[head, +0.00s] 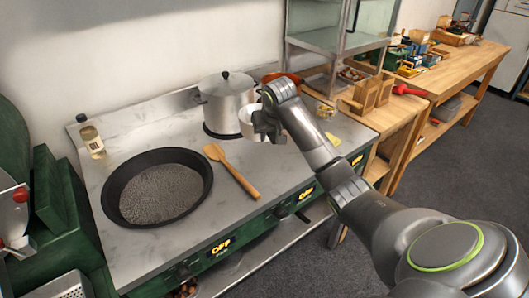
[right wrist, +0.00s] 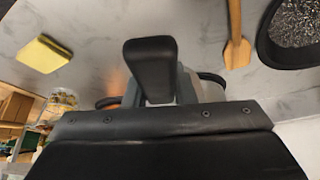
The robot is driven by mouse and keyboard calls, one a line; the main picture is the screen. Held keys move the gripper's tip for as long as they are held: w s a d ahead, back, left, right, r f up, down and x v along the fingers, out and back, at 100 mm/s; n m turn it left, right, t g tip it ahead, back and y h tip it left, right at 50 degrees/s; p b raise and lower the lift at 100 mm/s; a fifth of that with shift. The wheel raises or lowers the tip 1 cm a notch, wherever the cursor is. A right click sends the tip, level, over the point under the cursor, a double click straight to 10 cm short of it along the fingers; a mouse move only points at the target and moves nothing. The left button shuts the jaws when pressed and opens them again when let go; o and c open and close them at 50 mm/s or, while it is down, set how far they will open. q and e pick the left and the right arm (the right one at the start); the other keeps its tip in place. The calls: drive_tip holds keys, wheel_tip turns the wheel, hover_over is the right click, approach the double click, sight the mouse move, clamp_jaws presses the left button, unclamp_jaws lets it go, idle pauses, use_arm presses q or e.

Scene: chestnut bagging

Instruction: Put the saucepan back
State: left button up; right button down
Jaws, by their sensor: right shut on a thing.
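The small pale saucepan (head: 246,121) is on the stove side of my right gripper in the head view, just in front of the large lidded pot. My right gripper (head: 268,127) is shut at the saucepan's near right side, apparently on its handle; the grip itself is hidden by the dark fingers. In the right wrist view a dark gripper finger (right wrist: 150,70) covers most of the saucepan. I cannot tell whether the saucepan touches the steel top. My left gripper is out of view.
The large lidded pot (head: 229,103) stands behind. A black pan (head: 158,187) of grainy contents and a wooden spatula (head: 233,172) lie to the left on the steel stove top (head: 140,262). A jar (head: 92,141) stands at back left; a yellow sponge (right wrist: 44,54) lies right.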

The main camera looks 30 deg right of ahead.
sight(274, 136)
wheel_tip(274, 136, down, 8)
drive_tip(key=shift+r+p, duration=0.2)
drive_tip(key=shift+p, duration=0.15)
drive_tip(key=c, duration=1.2)
unclamp_jaws()
drive_tip(key=shift+a, duration=0.1)
drive_tip(key=v, duration=1.2)
drive_tip(key=shift+f, duration=0.1)
